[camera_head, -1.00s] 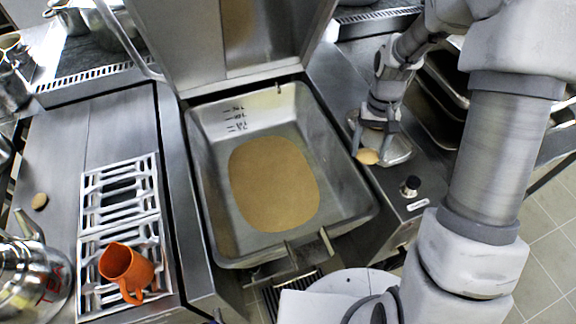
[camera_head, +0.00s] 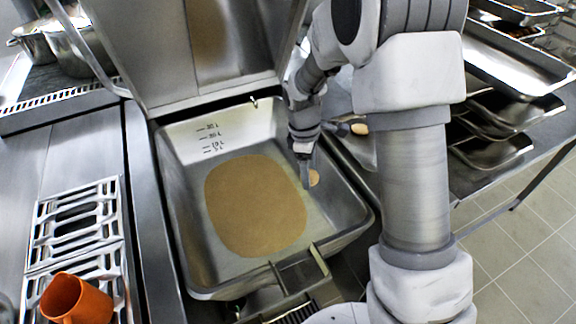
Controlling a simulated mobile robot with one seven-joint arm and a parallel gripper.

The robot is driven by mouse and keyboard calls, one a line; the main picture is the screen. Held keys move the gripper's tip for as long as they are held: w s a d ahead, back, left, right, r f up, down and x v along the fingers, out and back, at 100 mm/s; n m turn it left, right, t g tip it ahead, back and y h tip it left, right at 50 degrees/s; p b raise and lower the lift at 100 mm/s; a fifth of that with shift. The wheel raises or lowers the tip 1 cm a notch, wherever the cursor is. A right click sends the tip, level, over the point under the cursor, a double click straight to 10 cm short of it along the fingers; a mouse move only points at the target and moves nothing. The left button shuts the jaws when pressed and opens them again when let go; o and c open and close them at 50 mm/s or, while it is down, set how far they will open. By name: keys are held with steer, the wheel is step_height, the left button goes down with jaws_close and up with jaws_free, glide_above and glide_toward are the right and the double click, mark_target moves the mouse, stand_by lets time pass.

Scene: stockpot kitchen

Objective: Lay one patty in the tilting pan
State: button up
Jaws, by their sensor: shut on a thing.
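The tilting pan (camera_head: 180,250) is a deep steel basin with an open lid behind it, level marks on its back wall and a tan oval area on its floor. My gripper (camera_head: 306,180) points down over the right part of the pan and is shut on a tan patty (camera_head: 314,178). The patty shows just right of the fingers, near the pan's right wall. I cannot tell whether it touches the pan floor. Another tan patty (camera_head: 360,128) shows beyond the pan's right side, partly hidden by my arm.
Steel pots (camera_head: 75,50) stand at the back left. Steel trays (camera_head: 515,65) are stacked at the right. The pan's left and middle are free.

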steer(key=w+a+n+t, duration=0.1)
steer(key=a+n, duration=0.4)
steer(key=n, duration=0.5)
steer(key=f+b, duration=0.8)
steer(key=f, duration=0.4)
steer(key=f+b, duration=0.9)
steer(key=f, duration=0.3)
steer(key=shift+w+a+f, duration=0.1)
steer(key=shift+w, duration=0.1)
steer(key=o, duration=1.3)
steer(key=shift+o, duration=0.2)
step_height(320, 180, up, 17)
steer(key=s+a+p, duration=0.1)
steer(key=p, duration=0.3)
steer(key=shift+a+r, duration=0.2)
steer(key=shift+a, duration=0.2)
